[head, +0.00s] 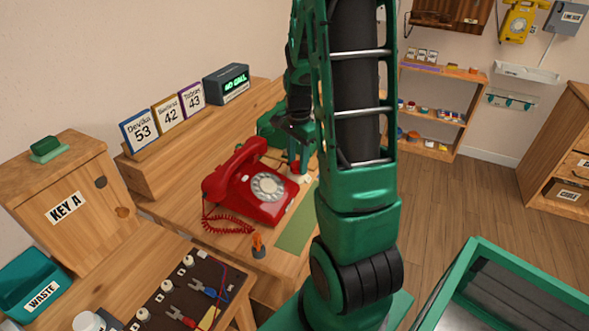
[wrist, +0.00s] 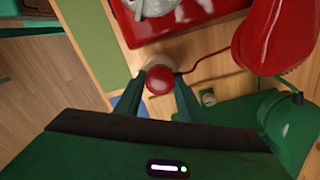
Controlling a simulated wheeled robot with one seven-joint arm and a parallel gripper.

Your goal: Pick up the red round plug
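The red round plug (wrist: 159,80) stands in the wrist view with its round red top toward the camera and a pale ring behind it. My gripper (wrist: 160,84) has its two green fingers on either side of the plug, spread apart. The fingers look close to the plug's sides; I cannot tell whether they touch it. In the head view, the gripper end of my arm is low over the desk beside the red dial phone (head: 250,188). My arm and gripper partly hide the plug there.
The phone's body (wrist: 200,18) and handset (wrist: 272,40) are close beyond the plug, with a thin red cord near it. A green mat (wrist: 88,32) lies to the left. A small orange-topped peg (head: 258,244) stands at the desk's front. Number cards (head: 140,131) stand behind.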

